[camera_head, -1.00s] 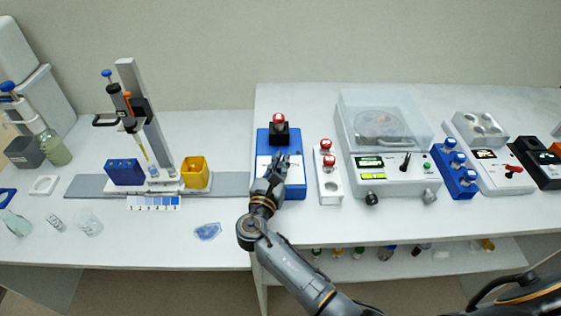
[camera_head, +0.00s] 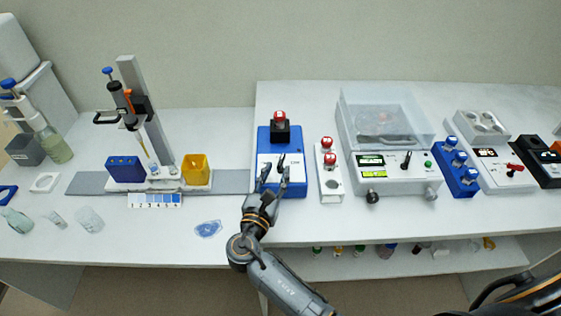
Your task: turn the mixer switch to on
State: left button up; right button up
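The mixer (camera_head: 291,139) is a blue box with a white front panel, standing at the left end of the raised right-hand bench. A red-capped tube (camera_head: 279,117) stands in its black top holder. A small dark shape on the front panel looks like the switch (camera_head: 281,160); its position is too small to read. I cannot tell whether a finger touches the panel.
Right of the mixer stands a white rack (camera_head: 328,184) with red-capped tubes, then a clear-lidded centrifuge (camera_head: 385,122) and a blue tube rack (camera_head: 456,168). Left are a yellow bin (camera_head: 196,171) and a pipette stand (camera_head: 145,110).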

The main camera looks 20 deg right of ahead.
jog(key=v, duration=0.6)
jog(key=shift+s, duration=0.2)
jog(key=shift+a, duration=0.2)
